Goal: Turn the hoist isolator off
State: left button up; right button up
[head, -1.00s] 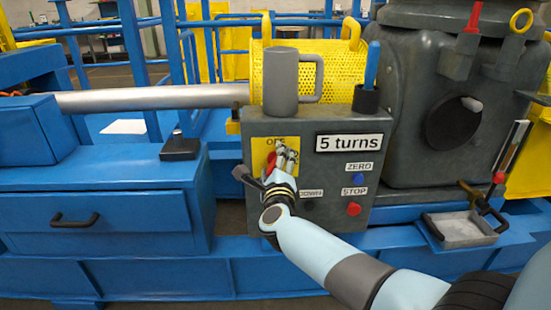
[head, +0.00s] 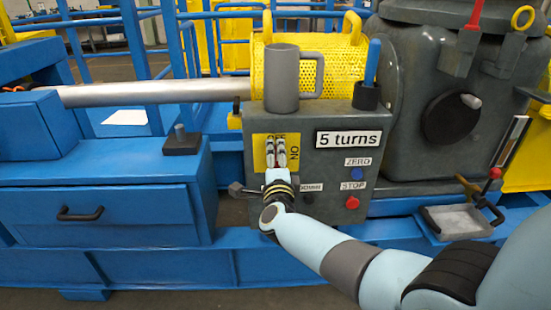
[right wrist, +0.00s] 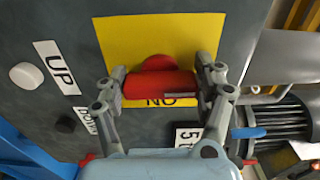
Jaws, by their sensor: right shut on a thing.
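The hoist isolator is a red rotary handle (right wrist: 158,84) on a yellow plate (head: 258,152) on the grey control box. My right gripper (head: 281,155) is at the plate in the head view and covers the handle there. In the right wrist view, the right gripper (right wrist: 160,84) is shut on the red handle, with one finger at each end of the bar. The OFF marking at the plate's top is partly covered, and ON shows at its right side. In the right wrist view, lettering lies just below the handle. My left gripper is not in view.
The control box (head: 312,165) carries a grey mug (head: 282,80) and a black holder (head: 366,96) with a blue-handled tool. A blue button (head: 358,174) and red STOP button (head: 352,202) sit right of my gripper. A black-tipped lever (head: 236,189) projects at the left.

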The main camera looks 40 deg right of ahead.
jog(key=shift+f, duration=0.1)
dwell(0.3)
jog(key=o, duration=1.2)
jog(key=shift+c, duration=0.2)
jog(key=v, duration=1.2)
jog(key=shift+s, duration=0.1)
